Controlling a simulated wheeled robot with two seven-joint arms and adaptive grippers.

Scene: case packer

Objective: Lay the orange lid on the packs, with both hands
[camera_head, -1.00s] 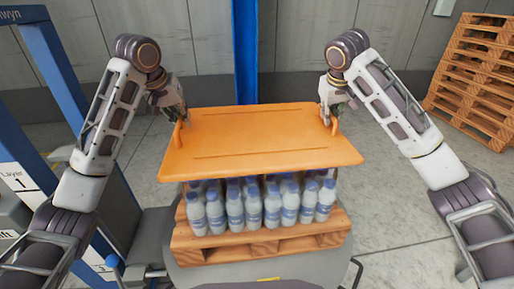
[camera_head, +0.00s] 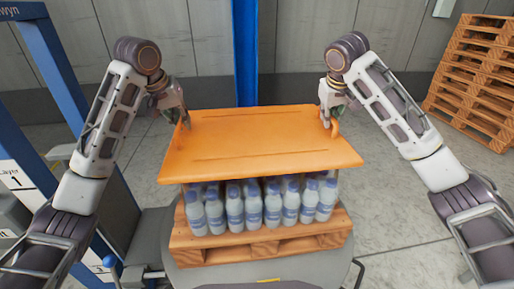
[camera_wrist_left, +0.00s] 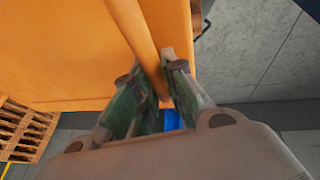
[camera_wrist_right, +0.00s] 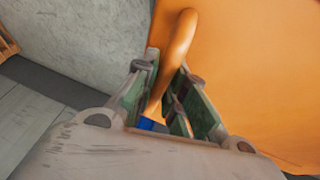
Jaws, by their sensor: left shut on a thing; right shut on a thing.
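The orange lid (camera_head: 262,145) is a flat board with a raised handle at its left and right ends. It is over the packs of white bottles with blue caps (camera_head: 248,207), and its front edge hides some of the caps. I cannot tell whether it touches them. My left gripper (camera_head: 184,121) is shut on the left handle; in the left wrist view the handle (camera_wrist_left: 143,45) runs between the fingers. My right gripper (camera_head: 328,121) is shut on the right handle; in the right wrist view that handle (camera_wrist_right: 176,45) passes between the fingers.
The bottles stand on a wooden pallet (camera_head: 262,248) on a grey round base (camera_head: 215,278). A blue frame (camera_head: 48,60) stands at the left. A blue post (camera_head: 245,50) is behind the lid. Stacked wooden pallets (camera_head: 475,85) stand at the back right.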

